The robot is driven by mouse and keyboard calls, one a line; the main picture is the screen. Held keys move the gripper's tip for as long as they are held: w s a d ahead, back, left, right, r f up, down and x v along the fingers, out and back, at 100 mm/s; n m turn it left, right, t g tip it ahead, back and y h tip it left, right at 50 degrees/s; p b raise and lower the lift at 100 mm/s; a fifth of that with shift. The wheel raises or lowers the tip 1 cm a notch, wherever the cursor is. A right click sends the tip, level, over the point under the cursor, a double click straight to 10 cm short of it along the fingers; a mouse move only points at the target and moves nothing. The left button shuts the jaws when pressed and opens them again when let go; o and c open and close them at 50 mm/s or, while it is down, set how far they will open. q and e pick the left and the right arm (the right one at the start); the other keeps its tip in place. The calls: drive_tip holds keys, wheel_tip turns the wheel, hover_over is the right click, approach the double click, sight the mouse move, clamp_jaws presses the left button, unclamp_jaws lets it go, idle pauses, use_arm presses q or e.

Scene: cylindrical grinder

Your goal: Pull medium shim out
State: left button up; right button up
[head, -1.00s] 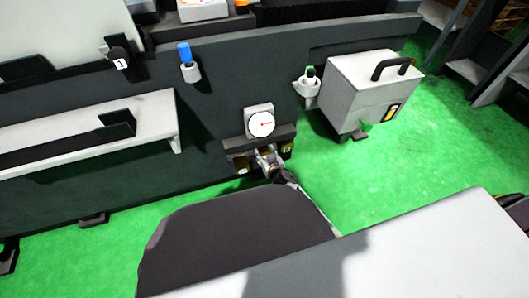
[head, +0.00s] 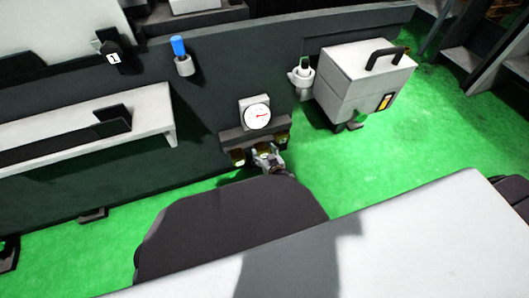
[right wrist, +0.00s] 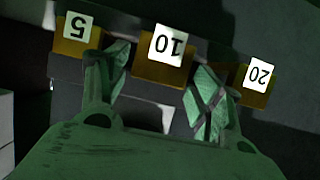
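Three brownish-yellow shims sit side by side in a dark holder (head: 228,141) below a round dial gauge on the machine front. In the right wrist view their labels appear upside down: the 5 shim (right wrist: 72,47), the 10 shim (right wrist: 151,66) in the middle, and the 20 shim (right wrist: 250,97). My right gripper (head: 266,150) is at the middle shim in the head view. In the right wrist view the open right gripper (right wrist: 162,66) has one finger on each side of the 10 shim, with gaps showing. My left gripper is out of view.
The dial gauge (head: 256,114) is just above the holder. A blue-topped knob (head: 179,48) is to the upper left, and a white knob (head: 302,75) to the upper right. A grey box with a handle (head: 367,78) stands right. Green floor (head: 420,140) is clear there.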

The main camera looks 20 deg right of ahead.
idle(0.5)
drive_tip(key=shift+v, duration=3.7)
drive_tip(key=shift+d, duration=0.1)
